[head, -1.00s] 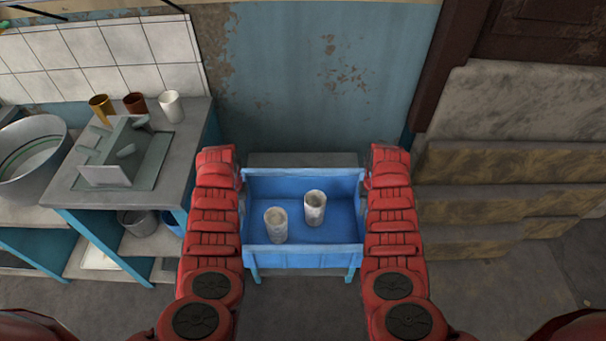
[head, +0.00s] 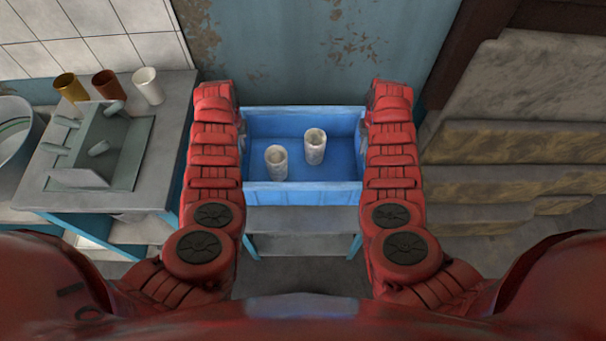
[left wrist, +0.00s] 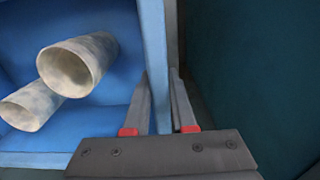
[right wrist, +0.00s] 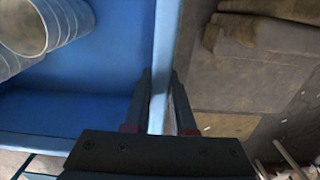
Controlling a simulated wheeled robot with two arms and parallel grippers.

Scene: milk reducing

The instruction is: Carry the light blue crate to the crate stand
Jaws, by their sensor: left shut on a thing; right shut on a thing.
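The light blue crate (head: 302,194) is between my two arms in the head view, level, with two worn whitish cups (head: 276,162) (head: 315,146) upright inside. My left gripper (left wrist: 160,76) is shut on the crate's left side wall, one finger inside and one outside. My right gripper (right wrist: 162,76) is shut on the right side wall in the same way. The crate stand (head: 300,219) shows its grey top and blue legs below the crate's near side. The crate covers its far part. I cannot tell whether crate and stand touch.
A counter (head: 165,150) at the left bears a grey-green sink unit (head: 120,150) and a yellow (head: 70,87), a brown (head: 108,85) and a white cup (head: 148,86). A blue wall (head: 300,50) stands behind. Stone steps (head: 520,150) are at the right.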

